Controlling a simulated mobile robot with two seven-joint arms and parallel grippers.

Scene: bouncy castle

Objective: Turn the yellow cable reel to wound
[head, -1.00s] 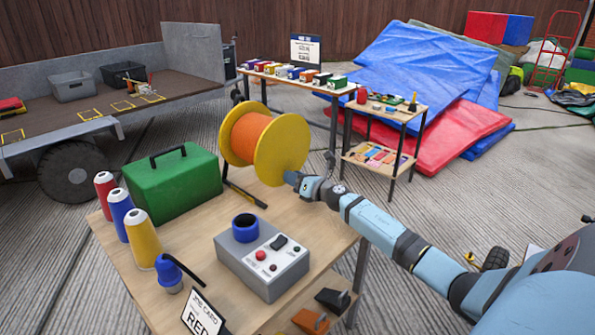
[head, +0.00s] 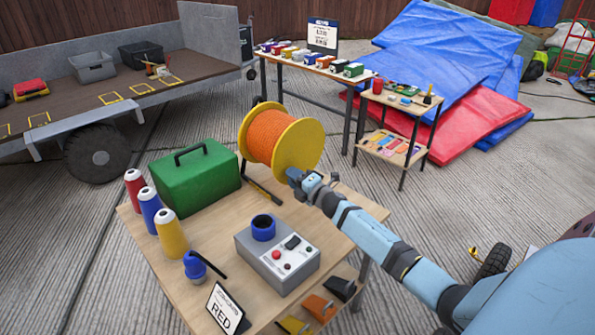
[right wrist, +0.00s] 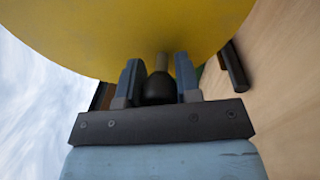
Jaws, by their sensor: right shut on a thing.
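The cable reel has two yellow flanges (head: 300,147) with orange cable (head: 268,137) around its drum. It stands upright at the far right corner of the wooden table (head: 345,222). My right gripper (head: 295,177) is at the lower part of the near flange. In the right wrist view, its fingers (right wrist: 159,78) are shut around a black handle knob (right wrist: 159,90) on a short pale shaft that stands out from the yellow flange (right wrist: 130,25). In the head view the knob is hidden by the gripper. My left gripper is not in view.
A green toolbox (head: 195,180) stands left of the reel, with several thread cones (head: 170,232) before it. A grey control box (head: 278,258) stands in front of the reel.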

